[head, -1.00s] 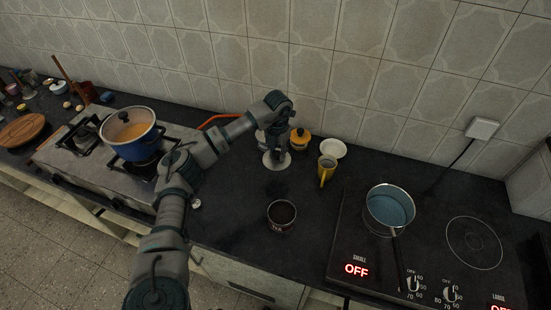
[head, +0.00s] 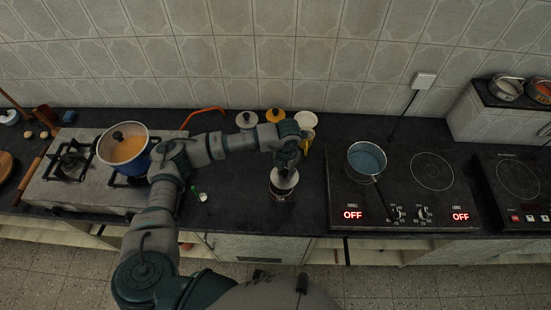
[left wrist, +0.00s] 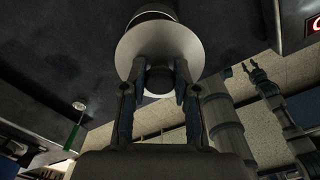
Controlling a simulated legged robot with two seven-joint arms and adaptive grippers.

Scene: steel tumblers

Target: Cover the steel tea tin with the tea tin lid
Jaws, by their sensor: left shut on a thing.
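The tea tin lid (head: 286,181) is a pale round disc with a dark knob. My left gripper (head: 287,161) is shut on the knob and holds the lid over the steel tea tin (head: 281,195). In the left wrist view, the lid (left wrist: 160,40) faces me with its knob between my fingers (left wrist: 159,80). The tin (left wrist: 152,10) shows beyond the lid's far edge, mostly hidden by it. I cannot tell whether lid and tin touch. My right arm shows in the left wrist view, with its gripper (left wrist: 254,69) small and dim, away from the tin.
An induction hob with a blue-filled saucepan (head: 366,158) stands right of the tin. A yellow mug (head: 306,140), a white bowl (head: 305,120) and canisters with a yellow lid (head: 275,115) and a pale lid (head: 247,119) are behind. A blue pot (head: 126,147) sits on the stove at left.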

